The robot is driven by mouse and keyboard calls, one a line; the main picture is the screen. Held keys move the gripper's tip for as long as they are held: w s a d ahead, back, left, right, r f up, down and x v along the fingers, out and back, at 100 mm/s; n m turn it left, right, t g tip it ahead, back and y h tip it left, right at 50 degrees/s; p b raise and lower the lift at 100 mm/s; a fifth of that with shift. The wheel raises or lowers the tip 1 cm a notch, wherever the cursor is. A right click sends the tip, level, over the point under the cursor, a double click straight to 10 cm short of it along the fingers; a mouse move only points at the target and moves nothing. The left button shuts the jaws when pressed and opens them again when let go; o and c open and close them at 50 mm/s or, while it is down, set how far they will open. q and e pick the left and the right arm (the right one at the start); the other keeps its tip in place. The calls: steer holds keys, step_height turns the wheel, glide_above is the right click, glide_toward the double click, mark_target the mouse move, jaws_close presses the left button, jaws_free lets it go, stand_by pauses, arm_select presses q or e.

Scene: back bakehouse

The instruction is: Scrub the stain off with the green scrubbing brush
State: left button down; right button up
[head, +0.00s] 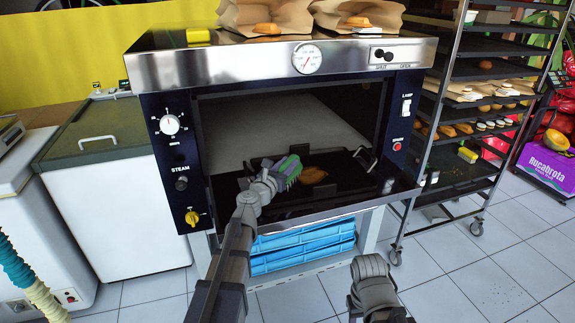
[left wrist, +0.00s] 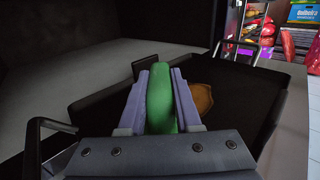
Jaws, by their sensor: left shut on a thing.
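The green scrubbing brush (head: 290,172) is in my left gripper (head: 284,168), inside the mouth of the oven. In the left wrist view, the purple-grey fingers of my left gripper (left wrist: 160,92) are shut on both sides of the green brush (left wrist: 160,95). The brown stain (head: 313,175) is a patch on the dark surface at the oven opening, just right of the brush. It also shows in the left wrist view (left wrist: 201,99), partly hidden behind the right finger. I cannot tell whether the brush touches the surface. My right arm shows at the bottom, without its fingertips.
The steel deck oven (head: 240,62) frames the opening with side panels and a top edge. Paper bags (head: 268,14) stand on top. Blue crates (head: 303,250) sit below. A wheeled rack (head: 450,100) stands right, a white chest (head: 130,210) left. Floor at front right is clear.

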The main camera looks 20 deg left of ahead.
arm_select(q)
steer(key=shift+f, duration=0.25)
steer(key=shift+w+d+r, duration=0.1)
steer(key=shift+w+d, duration=0.4)
steer(key=shift+d, duration=0.3)
steer(key=shift+w+d+r, duration=0.1)
steer(key=shift+w+d, duration=0.35)
steer(key=shift+d, duration=0.4)
steer(key=shift+w+d+f, duration=0.1)
steer(key=shift+w+d, duration=0.35)
steer(key=shift+d, duration=0.25)
steer(key=shift+w+d+f, duration=0.1)
steer(key=shift+w+d, duration=0.3)
steer(key=shift+d, duration=0.25)
steer(key=shift+w+d, duration=0.15)
steer(key=shift+d, duration=0.15)
steer(key=shift+w+d+r, duration=0.1)
steer(key=shift+w+d, duration=0.4)
steer(key=shift+d, duration=0.35)
steer(key=shift+w+d, duration=0.5)
steer(key=shift+d, duration=0.3)
